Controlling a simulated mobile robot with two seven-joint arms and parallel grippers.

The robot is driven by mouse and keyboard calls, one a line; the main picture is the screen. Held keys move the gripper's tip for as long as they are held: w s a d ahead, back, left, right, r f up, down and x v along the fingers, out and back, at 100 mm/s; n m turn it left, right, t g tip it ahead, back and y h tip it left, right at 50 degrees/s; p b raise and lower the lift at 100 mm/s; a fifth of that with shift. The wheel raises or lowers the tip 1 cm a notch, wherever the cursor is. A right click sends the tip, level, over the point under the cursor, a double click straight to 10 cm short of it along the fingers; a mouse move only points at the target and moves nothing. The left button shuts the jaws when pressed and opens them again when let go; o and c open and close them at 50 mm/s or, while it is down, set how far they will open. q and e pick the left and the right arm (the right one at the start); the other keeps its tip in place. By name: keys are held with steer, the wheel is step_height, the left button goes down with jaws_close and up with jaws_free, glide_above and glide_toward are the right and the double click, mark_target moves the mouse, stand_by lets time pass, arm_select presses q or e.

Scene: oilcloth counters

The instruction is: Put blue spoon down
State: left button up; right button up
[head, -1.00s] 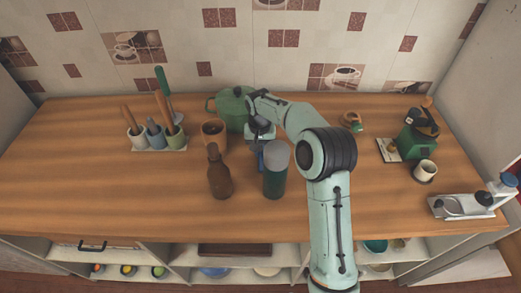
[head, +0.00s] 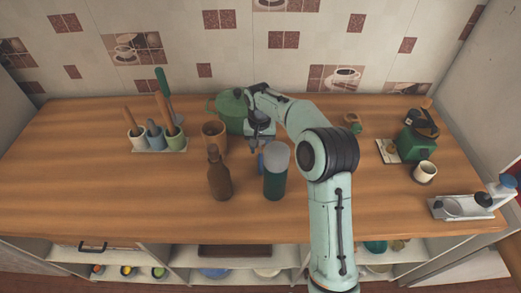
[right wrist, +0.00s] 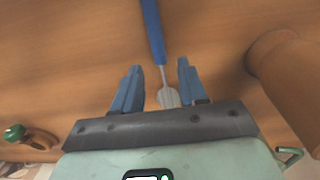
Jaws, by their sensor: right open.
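The blue spoon (right wrist: 152,30) shows in the right wrist view, its blue handle running up to the top edge and its pale head between my fingers. It seems to lie on the wooden counter, with a gap to each finger. In the head view only a bit of blue (head: 261,164) shows, mostly hidden by a dark green bottle with a grey lid (head: 275,180). My right gripper (head: 261,146) is open above the counter, in front of the green pot; its two blue fingers (right wrist: 158,86) stand apart in the right wrist view. My left gripper is not in view.
A wooden cup (head: 213,137) and a brown bottle (head: 219,178) stand left of my right gripper. The green pot (head: 232,112) is close behind. A utensil holder (head: 160,150) stands further left, a green coffee machine (head: 416,143) at right. The counter's left front is clear.

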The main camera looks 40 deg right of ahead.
step_height(320, 180, up, 9)
steer(key=p, duration=0.1)
steer(key=shift+w+f, duration=0.2)
steer(key=shift+o, duration=1.1)
steer(key=shift+r, duration=0.35)
steer(key=m+g+y+p, duration=0.1)
steer(key=m+y+p, duration=0.2)
steer(key=m, duration=0.1)
glide_toward(260, 153)
steer(key=shift+d+f+m+b, duration=0.15)
steer(key=shift+f, duration=0.35)
steer(key=shift+d+f+m+b, duration=0.15)
steer(key=shift+f, duration=0.35)
steer(key=shift+x, duration=3.15)
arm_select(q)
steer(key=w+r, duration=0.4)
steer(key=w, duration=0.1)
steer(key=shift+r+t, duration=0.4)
arm_select(e)
steer(key=shift+s+a, duration=0.1)
steer(key=shift+a, duration=0.1)
steer(key=shift+c, duration=0.3)
jaws_close()
